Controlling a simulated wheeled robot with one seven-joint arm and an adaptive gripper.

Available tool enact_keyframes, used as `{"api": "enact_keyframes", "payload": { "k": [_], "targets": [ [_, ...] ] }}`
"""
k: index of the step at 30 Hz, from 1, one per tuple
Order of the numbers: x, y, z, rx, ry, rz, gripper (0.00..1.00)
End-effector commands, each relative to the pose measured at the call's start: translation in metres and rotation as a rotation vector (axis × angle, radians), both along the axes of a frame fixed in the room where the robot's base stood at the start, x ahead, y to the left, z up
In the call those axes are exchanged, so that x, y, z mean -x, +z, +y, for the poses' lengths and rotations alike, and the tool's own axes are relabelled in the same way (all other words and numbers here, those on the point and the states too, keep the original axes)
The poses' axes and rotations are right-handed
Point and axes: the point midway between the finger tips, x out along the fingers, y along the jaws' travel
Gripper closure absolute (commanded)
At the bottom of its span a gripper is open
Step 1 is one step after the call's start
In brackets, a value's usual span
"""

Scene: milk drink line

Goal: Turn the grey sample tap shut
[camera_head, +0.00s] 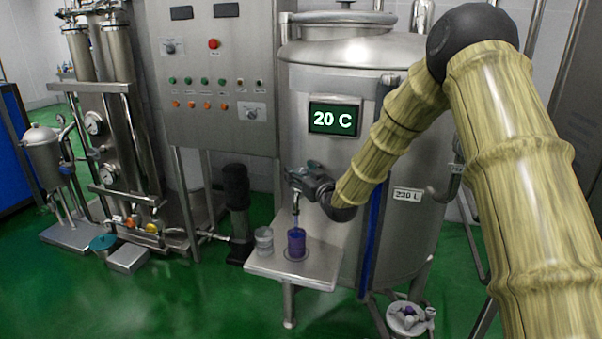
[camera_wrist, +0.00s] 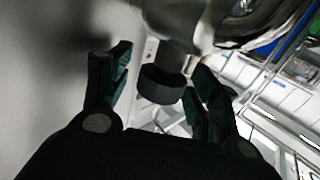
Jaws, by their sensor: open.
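My gripper (camera_head: 302,177) reaches in front of the steel tank (camera_head: 415,130), just above a small shelf. In the wrist view its two teal-padded fingers stand apart, and a dark grey round knob (camera_wrist: 163,86) on a pale metal fitting shows between them. It looks like the sample tap's handle. I cannot tell whether either finger touches it. In the head view the gripper hides most of the tap; a thin metal spout (camera_head: 295,201) shows below it. A purple cup (camera_head: 296,243) stands under the spout.
The steel shelf (camera_head: 320,265) also holds a clear glass (camera_head: 264,241) left of the purple cup. A control panel (camera_head: 215,120) and a dark pump (camera_head: 237,195) stand to the left. The tank display (camera_head: 335,118) reads 20 C. A blue vertical strip (camera_head: 375,235) is close to my wrist.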

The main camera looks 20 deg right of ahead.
Motion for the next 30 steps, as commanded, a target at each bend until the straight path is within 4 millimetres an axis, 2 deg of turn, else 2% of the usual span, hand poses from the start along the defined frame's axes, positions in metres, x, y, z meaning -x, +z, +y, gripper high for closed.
{"api": "enact_keyframes", "payload": {
  "k": [4,5,12,22,30],
  "targets": [
    [0.0001,-0.0002,0.0,0.0,0.0,0.0,0.39],
    [0.0001,-0.0002,0.0,0.0,0.0,0.0,0.43],
    [0.0003,-0.0001,-0.0003,0.0,0.0,0.0,0.85],
    [0.0003,-0.0007,0.0005,0.002,-0.023,0.0,0.85],
    [0.0,-0.0019,0.0011,0.002,-0.133,0.0,0.85]
  ]
}}
